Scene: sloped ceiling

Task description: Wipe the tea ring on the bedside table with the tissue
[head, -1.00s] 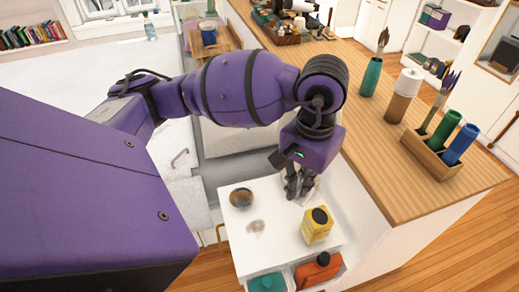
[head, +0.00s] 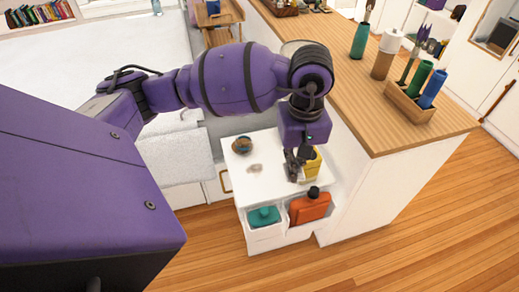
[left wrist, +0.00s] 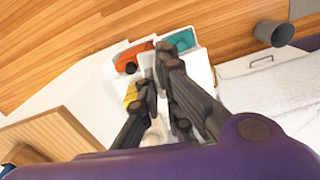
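The white bedside table (head: 277,190) stands low beside the wooden counter. The tea ring (head: 255,168) is a faint brownish mark on its top, between a small dark bowl (head: 242,145) and my left gripper (head: 294,172). My left gripper points down close above the tabletop, right of the ring and beside a yellow bottle with a dark cap (head: 312,166). In the left wrist view its dark fingers (left wrist: 159,78) show a narrow gap. A pale patch lies low between them; I cannot tell whether it is the tissue or whether it is gripped. My right gripper is out of view.
Orange (head: 310,206) and teal (head: 264,217) bottles sit in bins on the table's front. The wooden counter (head: 355,115) at right holds a brush caddy (head: 411,103) and several containers. A white bed (head: 60,75) is on the left. Wood floor in front is clear.

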